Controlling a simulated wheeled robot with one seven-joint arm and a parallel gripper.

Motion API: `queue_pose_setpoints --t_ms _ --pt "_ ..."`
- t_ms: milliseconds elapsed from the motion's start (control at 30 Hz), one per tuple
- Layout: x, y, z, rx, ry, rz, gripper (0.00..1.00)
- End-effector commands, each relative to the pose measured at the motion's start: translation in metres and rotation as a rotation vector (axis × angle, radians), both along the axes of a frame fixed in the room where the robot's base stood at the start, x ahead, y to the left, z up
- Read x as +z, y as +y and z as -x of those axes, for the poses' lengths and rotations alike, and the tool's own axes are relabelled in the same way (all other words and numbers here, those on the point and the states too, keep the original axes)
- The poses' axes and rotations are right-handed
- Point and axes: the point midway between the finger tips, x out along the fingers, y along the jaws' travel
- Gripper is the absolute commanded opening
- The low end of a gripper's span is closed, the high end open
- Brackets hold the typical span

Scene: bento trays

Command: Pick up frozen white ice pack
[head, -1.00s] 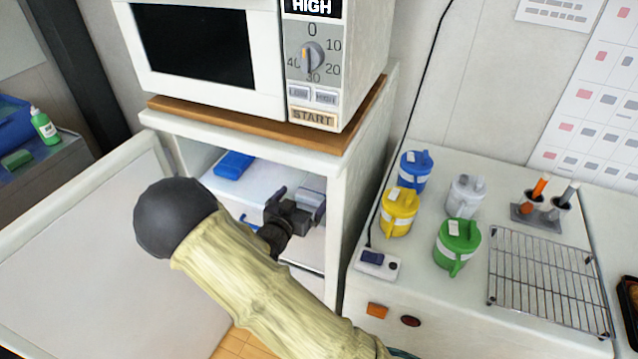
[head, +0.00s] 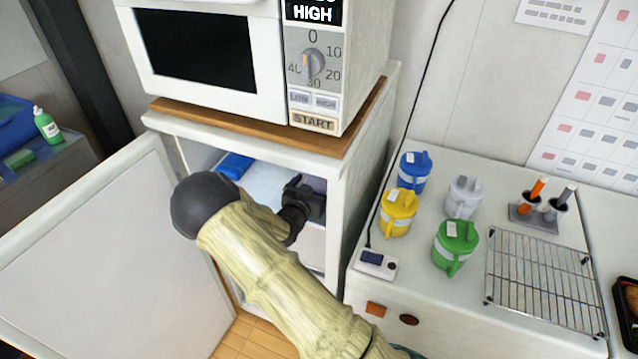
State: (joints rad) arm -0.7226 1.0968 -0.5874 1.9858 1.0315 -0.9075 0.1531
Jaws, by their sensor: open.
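The small fridge (head: 350,170) under the microwave stands open. Inside it, my gripper (head: 306,192) is at the right side of the upper shelf (head: 268,180), with its dark jaws open. A pale grey-lilac item (head: 316,183) shows just behind the jaws, mostly covered by them. I cannot tell for sure whether it is the white ice pack, or whether the jaws touch it. A blue pack (head: 236,165) lies at the left of the same shelf, apart from my gripper. My arm hides much of the lower inside of the fridge.
The open fridge door (head: 90,235) reaches out to the left. A microwave (head: 270,60) on a wooden board is above. On the counter at right are blue, yellow (head: 398,211), white and green (head: 456,243) lidded mugs and a wire rack (head: 545,280).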

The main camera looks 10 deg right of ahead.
Motion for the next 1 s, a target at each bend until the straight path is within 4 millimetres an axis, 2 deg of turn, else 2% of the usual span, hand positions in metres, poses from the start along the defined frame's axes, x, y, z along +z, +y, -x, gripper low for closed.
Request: queue_pose_setpoints --t_ms 533,567,833,1000 --pt "-0.0007 -0.0024 -0.0018 -0.002 0.000 -0.001 1.00" --pt "-0.0007 -0.0025 -0.0018 -0.002 0.000 -0.001 0.98" --pt "-0.0007 0.0052 -0.0018 0.010 0.000 0.000 0.46" --pt "0.0000 0.0036 -0.0020 0.008 -0.001 0.000 0.45"
